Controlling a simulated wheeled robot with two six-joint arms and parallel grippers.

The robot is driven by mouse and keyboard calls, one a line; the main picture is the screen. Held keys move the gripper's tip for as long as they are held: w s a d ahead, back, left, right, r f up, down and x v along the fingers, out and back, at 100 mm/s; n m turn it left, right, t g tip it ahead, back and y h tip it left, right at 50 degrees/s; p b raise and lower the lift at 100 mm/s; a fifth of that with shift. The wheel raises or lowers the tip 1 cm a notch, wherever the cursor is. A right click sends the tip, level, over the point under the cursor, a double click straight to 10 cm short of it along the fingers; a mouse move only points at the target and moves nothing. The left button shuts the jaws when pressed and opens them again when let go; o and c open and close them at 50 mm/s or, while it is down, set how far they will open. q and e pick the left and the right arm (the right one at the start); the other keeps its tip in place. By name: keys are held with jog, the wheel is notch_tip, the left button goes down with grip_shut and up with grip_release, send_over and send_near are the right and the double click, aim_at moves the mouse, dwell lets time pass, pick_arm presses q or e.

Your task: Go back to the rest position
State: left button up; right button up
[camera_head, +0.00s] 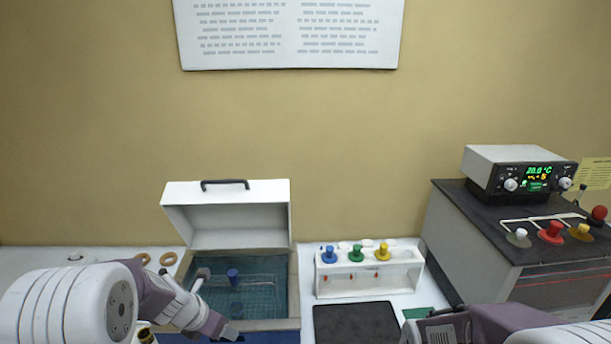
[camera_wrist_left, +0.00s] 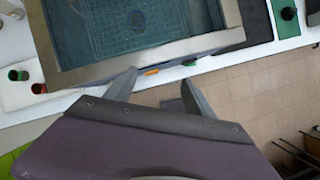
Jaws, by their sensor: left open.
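My left gripper (camera_head: 225,333) is low at the front edge of an open white box with a teal liquid bath (camera_head: 262,272). In the left wrist view my left gripper (camera_wrist_left: 158,92) has its two fingers apart, with nothing held between them. They lie past the bath's near rim (camera_wrist_left: 160,62), over the counter edge and tiled floor. My right gripper (camera_head: 432,328) is at the bottom right of centre in the head view, seen from behind. Its fingertips are not clear.
The box's lid (camera_head: 226,207) stands open. A blue-topped piece (camera_head: 233,276) is in the bath. A white rack (camera_head: 368,272) with blue, green and yellow stoppers stands right of it, behind a black plate (camera_head: 356,323). A heater unit (camera_head: 518,172) sits on a dark-topped cabinet.

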pick_arm(q)
jog(key=s+d+f+m+g+b, duration=0.1)
jog(key=s+d+f+m+b, duration=0.25)
jog(key=f+m+b, duration=0.2)
jog(key=s+d+f+m+b, duration=0.2)
jog(key=s+f+m+b, duration=0.2)
jog(key=f+b, duration=0.3)
jog(key=s+a+f+m+g+b, duration=0.1)
jog(key=s+m, duration=0.3)
jog(key=m, duration=0.6)
jog(key=s+f+m+g+y+b, duration=0.1)
jog(key=s+f+m, duration=0.2)
jog(key=m, duration=0.8)
jog(key=shift+s+a+f, duration=0.15)
jog(key=shift+s+a, duration=0.2)
jog(key=shift+s, duration=0.45)
jog(key=shift+m, duration=0.25)
